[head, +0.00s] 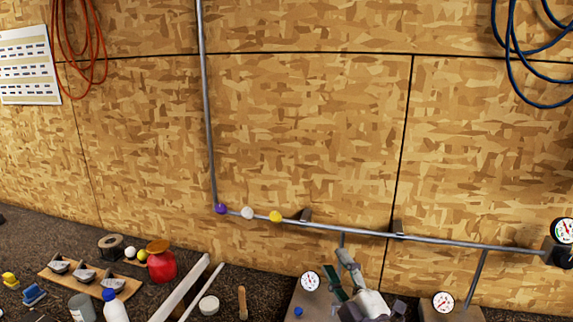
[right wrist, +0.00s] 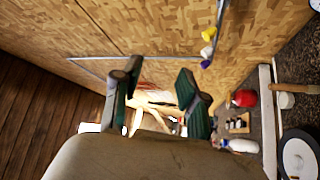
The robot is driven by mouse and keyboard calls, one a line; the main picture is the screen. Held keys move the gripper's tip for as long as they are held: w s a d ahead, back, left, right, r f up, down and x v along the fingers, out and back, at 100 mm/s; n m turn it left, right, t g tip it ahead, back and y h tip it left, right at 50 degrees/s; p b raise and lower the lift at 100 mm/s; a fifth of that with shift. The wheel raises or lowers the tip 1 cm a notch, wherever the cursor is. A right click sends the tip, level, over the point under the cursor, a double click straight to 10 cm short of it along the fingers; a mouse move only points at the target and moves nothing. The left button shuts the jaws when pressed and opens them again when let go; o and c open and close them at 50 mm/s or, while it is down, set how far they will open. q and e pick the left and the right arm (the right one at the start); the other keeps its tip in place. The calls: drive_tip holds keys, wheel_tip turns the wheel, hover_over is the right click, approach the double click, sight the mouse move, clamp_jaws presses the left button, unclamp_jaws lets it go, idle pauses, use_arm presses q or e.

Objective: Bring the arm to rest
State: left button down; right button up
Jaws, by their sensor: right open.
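My right gripper (head: 343,275) is at the lower right of the middle in the head view, in front of the board wall and above the workbench edge. Its green-faced fingers stand apart with nothing between them. In the right wrist view the gripper (right wrist: 158,88) is open too, with the two fingers on either side of a bright, distant patch. No object touches it there. My left gripper is not in view.
A grey pipe (head: 350,229) with purple, white and yellow knobs runs along the wall close behind the gripper. Gauges (head: 310,281) flank it. A red jar (head: 161,263), a white bottle (head: 115,306) and a wooden rack (head: 127,290) stand at left.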

drive_tip(key=s+d+f+m+g+h, duration=0.5)
drive_tip(key=f+m, duration=0.3)
drive_tip(key=f, duration=0.3)
drive_tip(key=s+d+f+m+g+h, duration=0.1)
drive_tip(key=s+d+f+m+g, duration=0.25)
drive_tip(key=s, duration=0.55)
drive_tip(key=s+f+m+g+h, duration=0.15)
drive_tip(key=s+f+g, duration=0.25)
drive_tip(key=s+f, duration=0.4)
drive_tip(key=s+d+f+m+g, duration=0.2)
drive_tip(key=s+f+m+g, duration=0.15)
drive_tip(key=s, duration=0.65)
wheel_tip(320, 180, down, 38)
drive_tip(key=s+n+g+b, duration=0.1)
drive_tip(key=g+b, duration=0.1)
drive_tip(key=b, duration=1)
drive_tip(key=s+d+f+b, duration=0.1)
drive_tip(key=s+f+b, duration=0.2)
drive_tip(key=f, duration=0.6)
drive_tip(key=s+f+b, duration=0.3)
drive_tip(key=s+f, duration=0.5)
drive_tip(key=f, duration=0.1)
drive_tip(key=s+d+f+b, duration=0.1)
drive_tip(key=s+f+b, duration=0.3)
drive_tip(key=f, duration=0.5)
drive_tip(key=shift+s+d+g, duration=0.3)
drive_tip(key=shift+s+g, duration=0.1)
drive_tip(key=shift+s, duration=0.7)
